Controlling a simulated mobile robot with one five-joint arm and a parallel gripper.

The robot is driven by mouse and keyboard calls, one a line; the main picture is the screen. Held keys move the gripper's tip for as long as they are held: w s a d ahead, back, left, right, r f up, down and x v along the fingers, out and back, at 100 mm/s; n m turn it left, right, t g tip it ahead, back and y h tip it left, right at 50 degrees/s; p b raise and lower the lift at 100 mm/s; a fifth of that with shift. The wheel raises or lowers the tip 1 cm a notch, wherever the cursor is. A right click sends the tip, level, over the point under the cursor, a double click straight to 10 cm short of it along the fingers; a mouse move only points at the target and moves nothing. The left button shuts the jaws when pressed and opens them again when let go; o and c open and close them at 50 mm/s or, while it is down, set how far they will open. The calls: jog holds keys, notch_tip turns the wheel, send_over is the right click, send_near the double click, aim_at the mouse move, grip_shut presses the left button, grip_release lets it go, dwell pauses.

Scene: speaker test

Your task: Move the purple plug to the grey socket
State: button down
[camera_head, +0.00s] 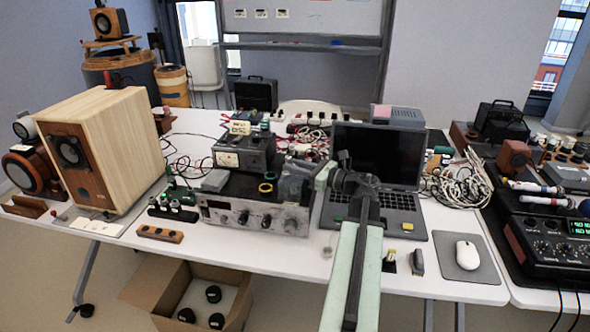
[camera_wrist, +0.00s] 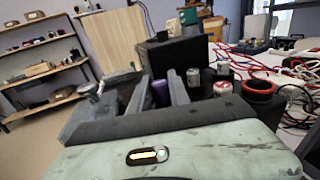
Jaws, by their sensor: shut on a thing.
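My gripper (camera_head: 296,180) is above the right part of the silver-fronted amplifier in the head view and points left. In the wrist view its two grey fingers (camera_wrist: 156,84) are shut on the purple plug (camera_wrist: 160,95). The plug's lower part is hidden by my gripper's body. In the head view I cannot make out the plug. I cannot tell for sure which thing is the grey socket. To the right of the fingers in the wrist view are a grey-green cylinder (camera_wrist: 193,77), a pale cylinder with a red mark (camera_wrist: 222,88) and a red-ringed round piece (camera_wrist: 258,87).
The amplifier (camera_head: 253,219) carries yellow and green rings and a black metered box (camera_head: 243,152). A wooden speaker (camera_head: 105,145) stands left. An open laptop (camera_head: 408,212) is right, under my arm. Loose cables (camera_head: 462,185) and a mouse (camera_head: 467,254) lie further right.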

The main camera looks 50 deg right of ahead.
jog(key=shift+f+b, duration=0.3)
jog(key=shift+f, duration=0.1)
jog(key=c, duration=1.5)
grip_release()
jog(key=shift+r, duration=0.1)
jog(key=shift+r+p, duration=0.25)
jog(key=shift+p, duration=0.1)
jog(key=shift+s+r, duration=0.2)
jog(key=v, duration=1.1)
jog(key=shift+s, duration=0.25)
jog(key=shift+f, duration=0.2)
